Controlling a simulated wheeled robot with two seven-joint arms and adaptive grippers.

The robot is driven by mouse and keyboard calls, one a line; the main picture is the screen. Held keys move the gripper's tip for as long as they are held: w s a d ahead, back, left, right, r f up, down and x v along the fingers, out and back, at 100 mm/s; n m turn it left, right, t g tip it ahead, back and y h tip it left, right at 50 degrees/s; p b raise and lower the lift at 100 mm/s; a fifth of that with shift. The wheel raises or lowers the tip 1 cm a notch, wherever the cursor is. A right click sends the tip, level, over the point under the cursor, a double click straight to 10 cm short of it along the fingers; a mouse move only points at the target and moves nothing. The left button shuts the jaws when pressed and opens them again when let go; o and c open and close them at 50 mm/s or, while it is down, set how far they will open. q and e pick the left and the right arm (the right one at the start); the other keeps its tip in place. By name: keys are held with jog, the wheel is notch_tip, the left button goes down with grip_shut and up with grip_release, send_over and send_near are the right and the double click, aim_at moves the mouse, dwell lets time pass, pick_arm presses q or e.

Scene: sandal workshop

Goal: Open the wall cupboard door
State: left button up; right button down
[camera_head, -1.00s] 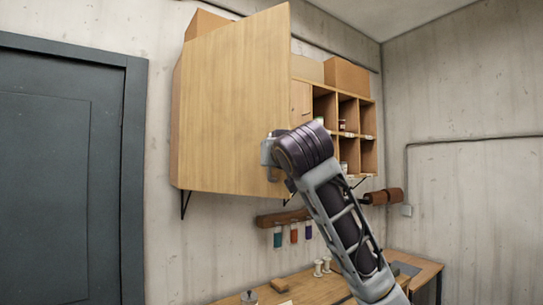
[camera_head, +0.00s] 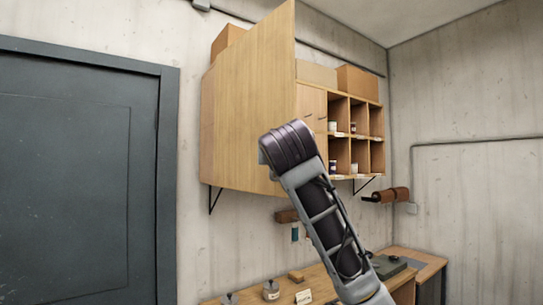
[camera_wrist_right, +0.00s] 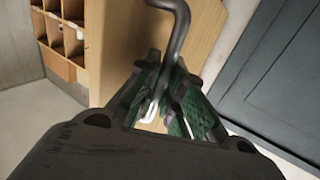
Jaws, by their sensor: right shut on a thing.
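The wall cupboard (camera_head: 206,135) hangs on the back wall in the head view. Its large pale wood door (camera_head: 250,90) stands swung out from the cupboard front toward me, with shelf compartments showing to its right. In the right wrist view, my right gripper (camera_wrist_right: 163,92) is shut on the dark, bent metal door handle (camera_wrist_right: 178,38), with the green-padded fingers on both sides of it. The door (camera_wrist_right: 125,45) also shows behind the handle there. In the head view my own right arm hides the gripper and handle. My left gripper is not in view.
Pigeonholes (camera_head: 355,130) with small jars and a small closed door (camera_head: 311,108) are right of the open door. Cardboard boxes (camera_head: 357,82) sit on top. A workbench (camera_head: 325,282) with small items stands below. A dark room door (camera_head: 75,170) is at left.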

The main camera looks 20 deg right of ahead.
jog(key=shift+s+a, duration=0.15)
jog(key=shift+a, duration=0.2)
jog(key=c, duration=1.5)
grip_release()
jog(key=shift+s+a, duration=0.3)
jog(key=shift+s, duration=1.7)
jog(key=shift+s+a, duration=0.35)
jog(key=shift+s, duration=1.6)
jog(key=shift+s+a, duration=0.3)
jog(key=shift+s, duration=1.7)
jog(key=shift+w+f, duration=0.1)
